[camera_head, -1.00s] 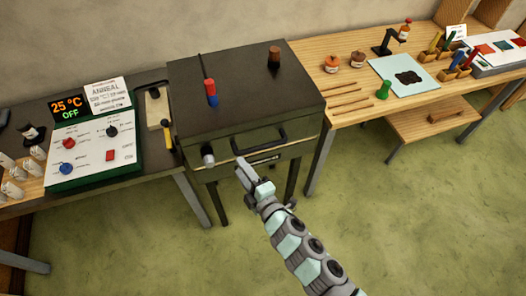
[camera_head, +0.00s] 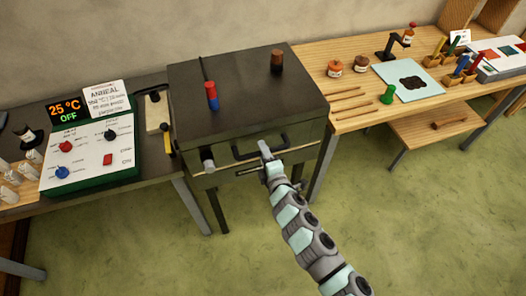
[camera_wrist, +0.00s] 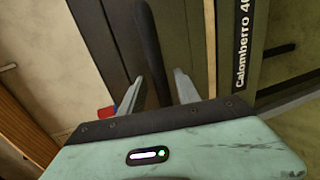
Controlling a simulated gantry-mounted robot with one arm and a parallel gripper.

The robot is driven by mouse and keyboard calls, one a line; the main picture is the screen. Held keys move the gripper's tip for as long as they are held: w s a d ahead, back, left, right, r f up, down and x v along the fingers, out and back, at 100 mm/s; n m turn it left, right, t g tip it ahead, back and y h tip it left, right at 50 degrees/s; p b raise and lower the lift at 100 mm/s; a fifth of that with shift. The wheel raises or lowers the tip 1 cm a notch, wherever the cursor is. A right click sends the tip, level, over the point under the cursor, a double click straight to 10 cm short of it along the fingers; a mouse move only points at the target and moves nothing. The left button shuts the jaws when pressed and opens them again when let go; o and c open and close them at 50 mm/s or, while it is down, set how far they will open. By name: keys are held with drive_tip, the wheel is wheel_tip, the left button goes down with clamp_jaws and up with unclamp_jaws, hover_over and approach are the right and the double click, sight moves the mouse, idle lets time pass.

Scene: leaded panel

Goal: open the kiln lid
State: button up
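The kiln (camera_head: 225,172) is a dark box on legs between two tables, and its lid (camera_head: 245,95) is down. A black bar handle (camera_head: 242,154) runs along the lid's front. My gripper (camera_head: 262,146) is at the right half of this handle. In the wrist view, the two fingers (camera_wrist: 158,80) are apart. The dark handle bar (camera_wrist: 148,35) runs between them, with gaps showing on both sides. The fingers appear open around the bar, not clamped on it.
A red-and-blue cylinder (camera_head: 211,96) and a brown one (camera_head: 277,60) stand on the lid. The controller (camera_head: 88,155), left of the kiln, reads 25 °C, OFF. A wooden table (camera_head: 350,110) with jars and tools stands close at right. The floor in front is clear.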

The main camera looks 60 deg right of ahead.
drive_tip(key=shift+w+d+f, duration=0.2)
drive_tip(key=shift+d, duration=0.05)
clamp_jaws()
idle(0.3)
idle(1.0)
